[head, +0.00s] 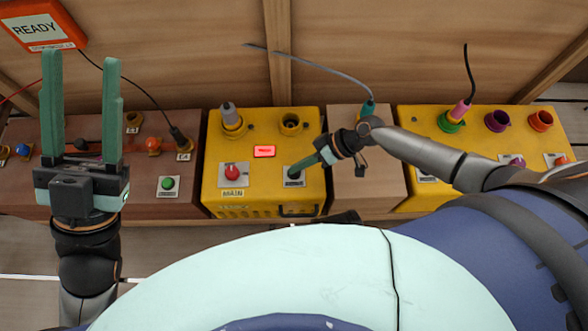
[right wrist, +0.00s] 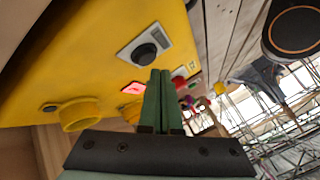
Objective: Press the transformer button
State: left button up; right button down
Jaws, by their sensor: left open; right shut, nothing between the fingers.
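A yellow box (head: 262,199) stands in the middle of the bench. On its front right is a black round button (right wrist: 146,53) on a light plate (head: 299,181); I cannot read a transformer label. My right gripper (head: 293,171) is shut and empty, its green fingertips over this plate, partly covering the button in the head view. In the right wrist view the fingertips (right wrist: 160,72) show beside the button, apart from it in the picture; contact cannot be told. A red button (head: 232,172) sits left, above a "MAIN" label. My left gripper (head: 80,75) is open and empty, raised at the left.
A lit red display (head: 264,151) and sockets are on the yellow box. A brown panel with a green button (head: 168,183) is to the left. A second yellow box (head: 480,143) with coloured sockets is to the right. A "READY" sign (head: 38,27) hangs top left. Cables cross behind.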

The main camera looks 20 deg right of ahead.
aim_at(299, 172)
dwell(0.3)
jog(key=shift+f+b, duration=0.5)
jog(key=shift+f+b, duration=0.45)
dwell(0.5)
jog(key=shift+r, duration=0.1)
jog(key=shift+r+p, duration=0.75)
jog(key=shift+r, duration=0.05)
notch_tip(299, 172, up, 5)
jog(key=p, duration=0.4)
jog(key=shift+r, duration=0.1)
dwell(0.6)
